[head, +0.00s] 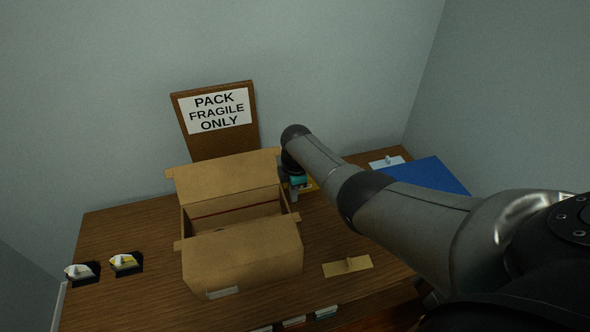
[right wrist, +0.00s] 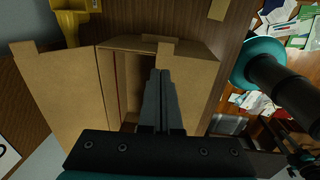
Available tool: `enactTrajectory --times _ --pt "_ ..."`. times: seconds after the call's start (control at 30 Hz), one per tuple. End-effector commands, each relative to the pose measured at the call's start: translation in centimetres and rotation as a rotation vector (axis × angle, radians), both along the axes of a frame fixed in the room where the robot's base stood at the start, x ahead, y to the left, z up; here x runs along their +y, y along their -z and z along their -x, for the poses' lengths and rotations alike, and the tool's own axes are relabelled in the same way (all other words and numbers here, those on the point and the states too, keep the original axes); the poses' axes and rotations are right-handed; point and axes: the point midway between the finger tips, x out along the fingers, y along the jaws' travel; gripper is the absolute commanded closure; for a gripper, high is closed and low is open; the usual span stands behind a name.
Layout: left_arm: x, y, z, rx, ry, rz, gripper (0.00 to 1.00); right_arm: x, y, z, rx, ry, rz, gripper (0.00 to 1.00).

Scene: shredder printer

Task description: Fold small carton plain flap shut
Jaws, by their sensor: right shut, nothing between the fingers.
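The small brown carton (head: 290,258) stands on the wooden table with its top open. Its back flap (head: 228,184) is raised and leans back, and its plain face shows no label. The front panel has a small white label (head: 222,293) low down. In the right wrist view one flap (right wrist: 62,100) spreads out to the left, and the dark opening lies beside the fingers. My right gripper (right wrist: 160,72) is shut and empty, over the carton in that view. In the head view it is by the carton's right side, partly hidden by my arm. My left gripper is not in view.
A board with a "PACK FRAGILE ONLY" sign (head: 218,110) stands behind the carton. Two small black-based items (head: 125,263) lie at left, a tan piece (head: 348,266) at right front, and a blue item (head: 430,175) at back right. Table left of the carton is mostly clear.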

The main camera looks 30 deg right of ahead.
Motion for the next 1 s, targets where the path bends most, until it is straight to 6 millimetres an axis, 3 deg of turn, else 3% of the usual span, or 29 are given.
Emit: enactTrajectory --times 0.6,1.0 --pt "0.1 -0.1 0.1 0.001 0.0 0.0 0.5 0.0 -6.0 0.1 0.003 0.0 0.0 1.0" --pt "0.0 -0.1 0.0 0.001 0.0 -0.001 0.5 0.6 -5.9 0.8 0.003 0.016 -0.001 1.0"
